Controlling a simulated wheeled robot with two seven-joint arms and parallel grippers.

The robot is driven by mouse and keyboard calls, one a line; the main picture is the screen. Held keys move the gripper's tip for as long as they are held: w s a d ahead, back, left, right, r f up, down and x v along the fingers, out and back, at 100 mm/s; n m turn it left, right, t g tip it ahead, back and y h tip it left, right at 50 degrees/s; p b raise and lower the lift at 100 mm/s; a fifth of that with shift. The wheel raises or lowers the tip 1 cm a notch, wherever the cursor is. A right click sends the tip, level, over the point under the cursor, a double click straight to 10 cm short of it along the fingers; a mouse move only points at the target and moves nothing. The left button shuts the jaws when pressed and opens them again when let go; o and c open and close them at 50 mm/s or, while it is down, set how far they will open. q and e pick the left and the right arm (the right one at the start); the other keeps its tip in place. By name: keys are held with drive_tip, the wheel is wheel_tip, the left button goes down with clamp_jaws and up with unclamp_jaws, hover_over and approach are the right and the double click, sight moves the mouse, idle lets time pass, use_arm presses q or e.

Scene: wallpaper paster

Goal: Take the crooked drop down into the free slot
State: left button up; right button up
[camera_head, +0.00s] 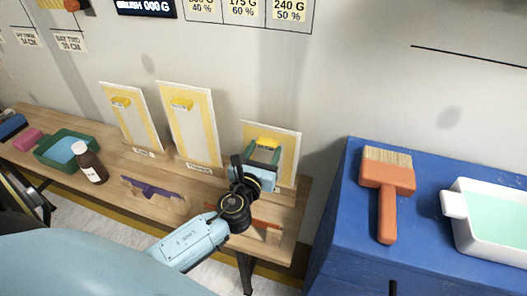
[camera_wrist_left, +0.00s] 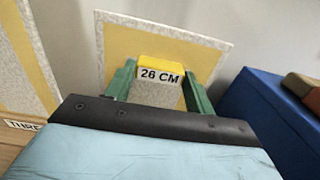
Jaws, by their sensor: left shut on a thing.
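Three upright boards with yellow stripes and yellow tabs stand along the back of the wooden bench: a left one (camera_head: 132,122), a middle one (camera_head: 189,130) and a right one (camera_head: 287,150). My left gripper (camera_head: 264,154) is at the right board, its green fingers on either side of the yellow tab. In the left wrist view the gripper (camera_wrist_left: 157,88) is shut on this tab (camera_wrist_left: 161,70), marked "26 CM". The right board (camera_wrist_left: 205,52) looks tilted there; its lower part is hidden by my gripper. I cannot tell a free slot. My right gripper is not in view.
On the bench (camera_head: 120,170) are a green tray (camera_head: 47,155), a brown bottle (camera_head: 90,165), a purple tool (camera_head: 152,188) and an orange strip (camera_head: 262,223). A blue cabinet (camera_head: 345,215) at right bears a brush (camera_head: 387,190) and a white tray (camera_head: 470,240).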

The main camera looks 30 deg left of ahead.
use_arm(q)
drive_tip(key=shift+f, duration=0.1)
drive_tip(key=o, duration=1.1)
drive_tip(key=v, duration=1.3)
drive_tip(key=shift+s, duration=0.2)
